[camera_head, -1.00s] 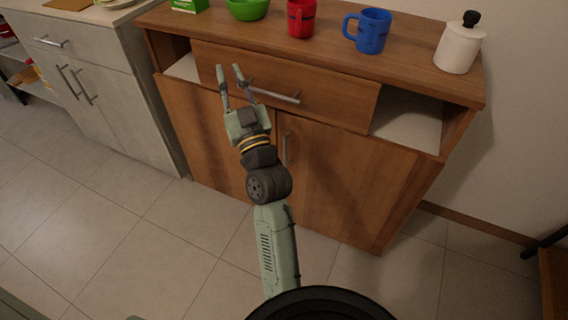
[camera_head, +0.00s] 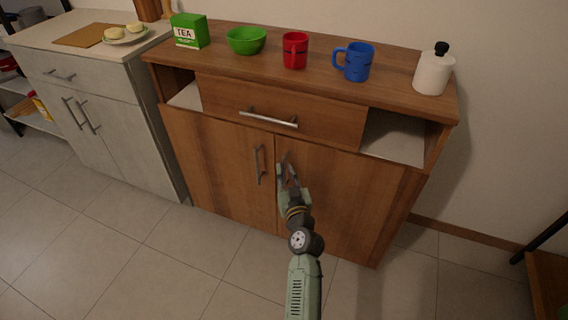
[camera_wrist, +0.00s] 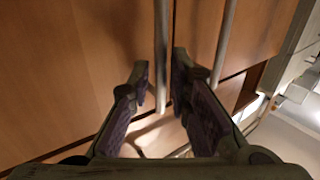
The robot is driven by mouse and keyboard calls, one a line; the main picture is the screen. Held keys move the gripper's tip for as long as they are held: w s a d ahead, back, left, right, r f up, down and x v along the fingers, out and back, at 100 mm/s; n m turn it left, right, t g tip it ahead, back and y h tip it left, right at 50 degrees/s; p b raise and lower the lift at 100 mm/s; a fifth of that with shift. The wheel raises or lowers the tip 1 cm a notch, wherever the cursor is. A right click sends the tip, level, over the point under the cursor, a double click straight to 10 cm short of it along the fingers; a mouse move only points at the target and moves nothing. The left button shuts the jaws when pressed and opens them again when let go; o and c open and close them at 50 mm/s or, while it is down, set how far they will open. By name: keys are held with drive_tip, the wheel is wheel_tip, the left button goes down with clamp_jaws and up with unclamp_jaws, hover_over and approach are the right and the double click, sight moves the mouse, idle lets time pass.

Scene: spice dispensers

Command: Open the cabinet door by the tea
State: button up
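The green tea box (camera_head: 189,31) stands on the left end of a wooden cabinet (camera_head: 390,113). The cabinet has a left door (camera_head: 215,155) and a right door (camera_head: 335,190), which look shut. The left door's vertical handle (camera_head: 260,164) is clear of my gripper. My gripper (camera_head: 286,168) is at the right door's handle (camera_head: 284,158), partly covering it. In the wrist view, the fingers of my gripper (camera_wrist: 160,75) are apart, with a vertical metal bar (camera_wrist: 162,35) between them, seemingly the right handle. Whether they touch it is unclear.
A drawer with a horizontal handle (camera_head: 268,118) is above the doors. A green bowl (camera_head: 246,40), red mug (camera_head: 295,50), blue mug (camera_head: 355,62) and white jar (camera_head: 433,72) stand on top. A grey cabinet (camera_head: 105,130) stands left. The floor in front is clear.

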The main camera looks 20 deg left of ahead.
drive_tip(key=shift+x, duration=1.25)
drive_tip(key=shift+c, duration=0.5)
clamp_jaws()
